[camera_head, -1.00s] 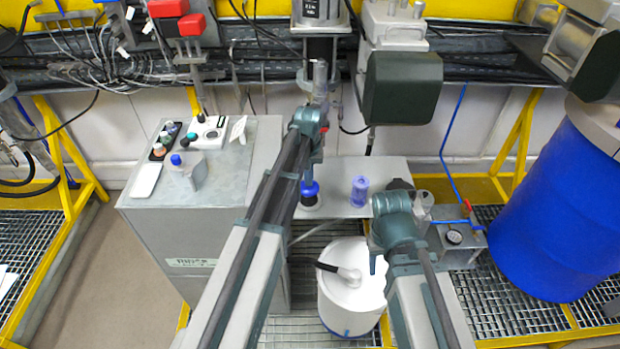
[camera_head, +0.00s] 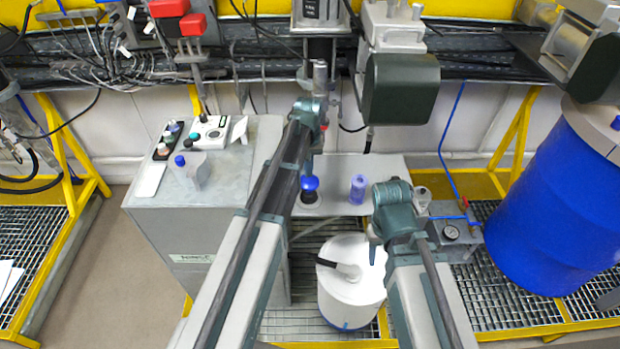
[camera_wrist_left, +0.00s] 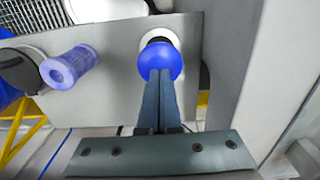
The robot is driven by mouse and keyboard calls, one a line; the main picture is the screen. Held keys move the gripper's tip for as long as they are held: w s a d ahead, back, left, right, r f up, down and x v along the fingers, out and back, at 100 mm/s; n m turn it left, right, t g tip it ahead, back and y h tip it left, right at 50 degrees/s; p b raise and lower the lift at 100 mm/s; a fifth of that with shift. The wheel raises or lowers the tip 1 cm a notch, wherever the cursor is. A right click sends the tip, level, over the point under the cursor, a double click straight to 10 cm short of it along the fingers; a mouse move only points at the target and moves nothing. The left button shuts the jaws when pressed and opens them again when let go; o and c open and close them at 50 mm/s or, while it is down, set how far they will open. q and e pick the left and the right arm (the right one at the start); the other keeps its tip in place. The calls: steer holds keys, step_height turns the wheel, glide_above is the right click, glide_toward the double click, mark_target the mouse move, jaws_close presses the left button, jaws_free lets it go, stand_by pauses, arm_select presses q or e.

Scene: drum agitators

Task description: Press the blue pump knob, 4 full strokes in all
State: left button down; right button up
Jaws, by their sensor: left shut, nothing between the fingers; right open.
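The blue pump knob (camera_head: 310,183) sits on a dark stem above the small metal shelf (camera_head: 335,170). My left gripper (camera_head: 311,170) is shut and empty, pointing down at the knob's top. In the left wrist view the knob (camera_wrist_left: 161,60) lies at the fingertips (camera_wrist_left: 160,73), which overlap its near edge. Whether they touch it I cannot tell. A pale collar (camera_wrist_left: 172,38) shows around the knob's base. My right gripper (camera_head: 374,250) is open and holds nothing; it hangs above the white drum, partly hidden by its own wrist.
A translucent purple cylinder (camera_head: 358,188) stands on the shelf, right of the knob. A white drum (camera_head: 350,300) stands below. A grey cabinet (camera_head: 230,190) is at left, a large blue drum (camera_head: 550,210) at right. A dark green motor housing (camera_head: 401,88) hangs above the shelf.

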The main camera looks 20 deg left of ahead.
mark_target(309, 180)
arm_select(q)
steer(key=shift+f, duration=0.1)
steer(key=shift+f+b, duration=2.3)
steer(key=shift+b, duration=0.1)
steer(key=shift+r, duration=0.25)
steer(key=shift+r+p, duration=2.15)
steer(key=shift+p, duration=0.25)
steer(key=shift+f, duration=0.2)
steer(key=shift+f+b, duration=2.1)
steer(key=shift+b, duration=0.2)
steer(key=shift+r, duration=0.15)
steer(key=shift+r+p, duration=2.15)
steer(key=shift+p, duration=0.15)
